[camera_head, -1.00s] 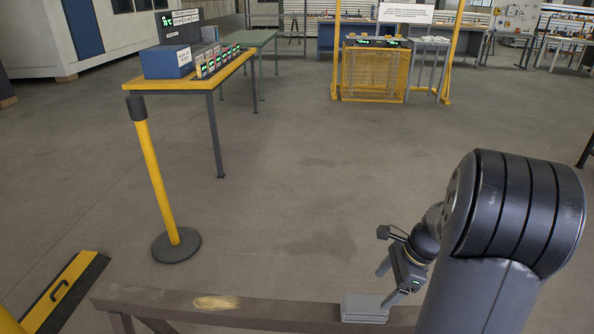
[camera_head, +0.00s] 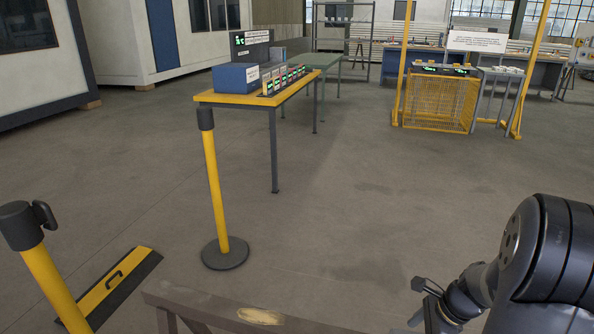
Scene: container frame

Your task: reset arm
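My gripper (camera_head: 432,318) is at the lower right, at the end of my dark grey arm. Its fingers point down and run toward the bottom edge of the picture, so whether they are open or shut does not show clearly. No object is seen in it. The beam's right part is cut off by the picture's edge.
A yellow post (camera_head: 215,190) on a round base stands beyond the beam. Another yellow post (camera_head: 52,280) and a yellow-black ramp (camera_head: 110,283) are at lower left. A yellow-topped table (camera_head: 240,98) holds a blue box (camera_head: 237,80). A yellow mesh cage (camera_head: 440,100) stands behind open floor.

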